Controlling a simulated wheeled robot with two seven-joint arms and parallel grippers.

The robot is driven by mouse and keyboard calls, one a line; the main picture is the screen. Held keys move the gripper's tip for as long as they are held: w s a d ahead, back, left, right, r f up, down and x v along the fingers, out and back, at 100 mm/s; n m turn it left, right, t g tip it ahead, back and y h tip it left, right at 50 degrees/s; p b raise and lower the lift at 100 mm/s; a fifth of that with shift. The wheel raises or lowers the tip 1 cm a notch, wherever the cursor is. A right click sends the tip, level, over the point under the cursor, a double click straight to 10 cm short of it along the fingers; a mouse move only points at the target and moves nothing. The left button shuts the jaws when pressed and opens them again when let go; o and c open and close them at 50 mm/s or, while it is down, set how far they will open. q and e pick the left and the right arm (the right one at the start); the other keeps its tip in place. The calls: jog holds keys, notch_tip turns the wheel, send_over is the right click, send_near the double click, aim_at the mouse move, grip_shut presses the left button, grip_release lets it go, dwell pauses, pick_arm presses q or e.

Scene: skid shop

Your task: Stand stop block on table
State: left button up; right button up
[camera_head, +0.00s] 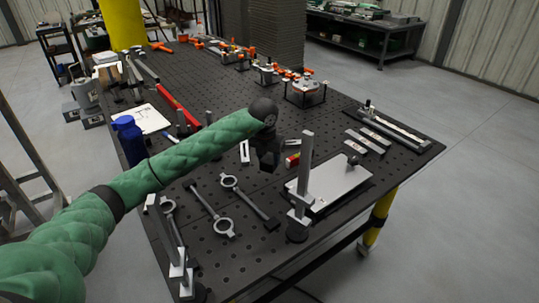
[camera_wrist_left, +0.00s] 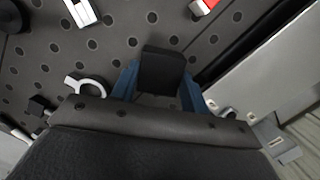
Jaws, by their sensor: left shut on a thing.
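My left gripper (camera_head: 266,164) hangs over the perforated black table (camera_head: 222,142), near its middle. In the left wrist view its two blue fingers (camera_wrist_left: 160,88) are shut on a small black block (camera_wrist_left: 163,70), which I take to be the stop block. The block is between the fingers, with its dark flat face toward the camera. In the head view the block is hard to tell from the dark gripper. I cannot tell whether its underside touches the table. My right gripper is not in view.
A grey upright post (camera_head: 305,165) and a pale plate (camera_head: 340,184) stand to the right of the gripper. Ring-ended bars (camera_head: 242,196) lie in front. A red-and-white piece (camera_head: 292,159) is close by. A blue bottle (camera_head: 130,141) stands at the left edge.

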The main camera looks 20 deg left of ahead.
aim_at(268, 169)
pick_arm(q)
jog(key=shift+f, duration=0.7)
jog(key=shift+r, duration=0.1)
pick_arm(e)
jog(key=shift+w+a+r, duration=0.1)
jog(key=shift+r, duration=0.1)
pick_arm(q)
jog(key=shift+f+b, duration=0.4)
jog(key=shift+b, duration=0.2)
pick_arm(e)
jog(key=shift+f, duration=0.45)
pick_arm(q)
jog(key=shift+b, duration=0.3)
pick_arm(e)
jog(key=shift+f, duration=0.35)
